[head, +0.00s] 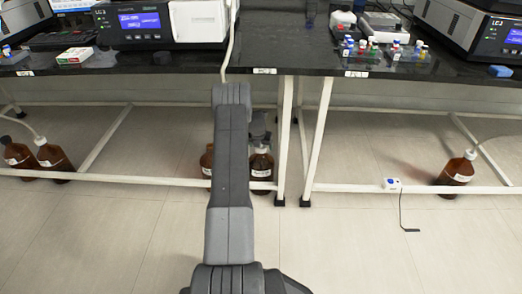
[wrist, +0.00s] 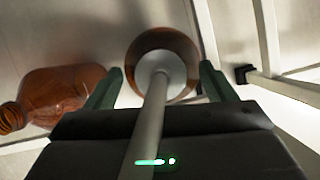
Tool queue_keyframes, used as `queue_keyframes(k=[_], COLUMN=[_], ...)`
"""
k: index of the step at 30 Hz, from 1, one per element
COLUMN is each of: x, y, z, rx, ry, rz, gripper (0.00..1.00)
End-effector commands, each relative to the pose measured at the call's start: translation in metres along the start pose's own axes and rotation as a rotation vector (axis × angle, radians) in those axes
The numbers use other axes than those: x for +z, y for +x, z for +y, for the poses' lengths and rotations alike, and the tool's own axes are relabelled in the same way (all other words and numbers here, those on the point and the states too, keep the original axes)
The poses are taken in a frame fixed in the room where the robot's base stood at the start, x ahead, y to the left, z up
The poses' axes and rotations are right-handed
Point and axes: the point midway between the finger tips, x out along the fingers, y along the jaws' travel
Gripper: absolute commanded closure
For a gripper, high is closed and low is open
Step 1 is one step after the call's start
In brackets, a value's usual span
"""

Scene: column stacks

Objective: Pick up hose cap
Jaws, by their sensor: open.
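The hose cap (wrist: 178,74) is white and round. It sits on top of a brown bottle (wrist: 160,40) in the wrist view, with a pale hose (wrist: 150,130) rising from it toward the camera. My gripper (wrist: 161,76) is open, with one green finger on each side of the cap and bottle. Gaps show between the fingers and the cap; I cannot tell the height difference.
A second brown bottle (wrist: 65,90) is close beside my left finger. White bench legs (head: 284,140) and a low crossbar (head: 130,181) stand around the bottles. The black bench top (head: 290,58) is above. Another capped bottle (head: 456,172) stands far right.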

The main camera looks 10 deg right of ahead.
Motion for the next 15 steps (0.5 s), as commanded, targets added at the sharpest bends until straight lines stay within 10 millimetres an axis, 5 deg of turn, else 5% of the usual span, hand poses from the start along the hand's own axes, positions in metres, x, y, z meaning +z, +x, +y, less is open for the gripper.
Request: queue_keyframes(k=[4, 11, 15], x=[0.0006, 0.0005, 0.0007], y=[-0.0015, -0.0015, -0.0017], z=[0.0, 0.0, 0.0001], rx=[0.0, 0.0, 0.0], ry=[0.0, -0.001, -0.001], rz=[0.0, -0.001, -0.001], gripper=[0.27, 0.71, 0.71])
